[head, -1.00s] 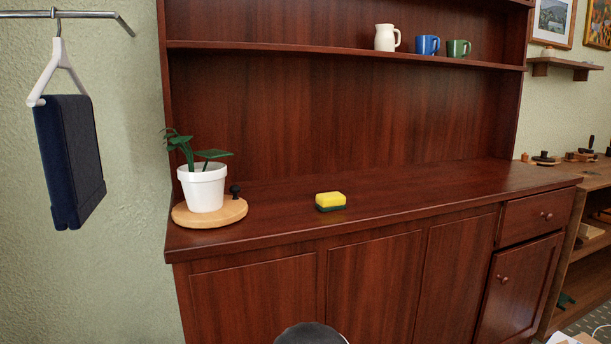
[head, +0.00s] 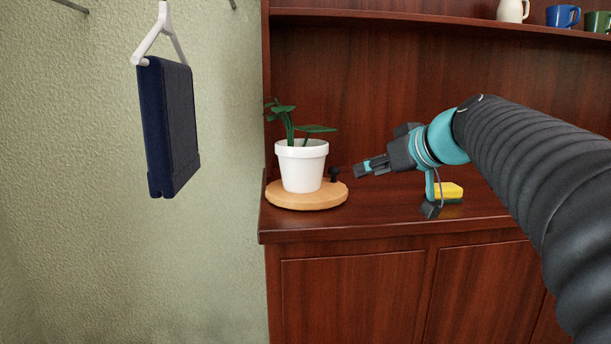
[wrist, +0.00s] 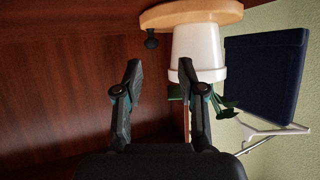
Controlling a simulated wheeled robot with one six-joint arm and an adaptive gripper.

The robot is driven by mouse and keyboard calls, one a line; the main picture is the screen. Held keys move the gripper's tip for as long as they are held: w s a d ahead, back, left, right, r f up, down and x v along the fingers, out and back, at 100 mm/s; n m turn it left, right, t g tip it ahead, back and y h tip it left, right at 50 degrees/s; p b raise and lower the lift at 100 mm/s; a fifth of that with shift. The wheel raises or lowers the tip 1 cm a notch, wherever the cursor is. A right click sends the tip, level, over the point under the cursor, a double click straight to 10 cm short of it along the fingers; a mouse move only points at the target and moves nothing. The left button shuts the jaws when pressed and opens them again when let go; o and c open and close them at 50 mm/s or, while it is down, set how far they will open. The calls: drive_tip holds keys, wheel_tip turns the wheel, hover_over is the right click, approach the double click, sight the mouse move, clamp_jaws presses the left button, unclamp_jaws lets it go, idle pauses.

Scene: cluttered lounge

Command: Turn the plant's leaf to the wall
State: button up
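A green-leaved plant (head: 288,122) grows in a white pot (head: 302,168) on a round wooden board (head: 305,197) at the cabinet's left end. One broad leaf points right; other leaves point left, towards the green wall. A black knob (head: 333,174) stands up from the board's right side. My gripper (head: 362,170) is just right of the knob, apart from it. In the wrist view, which is upside down, my gripper (wrist: 159,65) is open and empty. The knob (wrist: 151,40) shows beyond and between the fingertips. The pot (wrist: 198,52) is beside it, partly hidden by a finger.
A yellow and green sponge (head: 448,191) lies on the counter (head: 390,210) behind my wrist. A dark blue folded cloth (head: 168,128) hangs from a white hanger by the wall. A white jug (head: 512,10) and mugs stand on the shelf above.

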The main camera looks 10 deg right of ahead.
sight(335, 167)
drive_tip(key=shift+n+t, duration=0.3)
drive_tip(key=x, duration=0.4)
drive_tip(key=w+r+p+x, duration=0.1)
drive_tip(key=x, duration=0.4)
drive_tip(key=d+r+x, duration=0.1)
drive_tip(key=x, duration=0.4)
drive_tip(key=shift+w+r, duration=0.25)
drive_tip(key=shift+w, duration=0.1)
clamp_jaws()
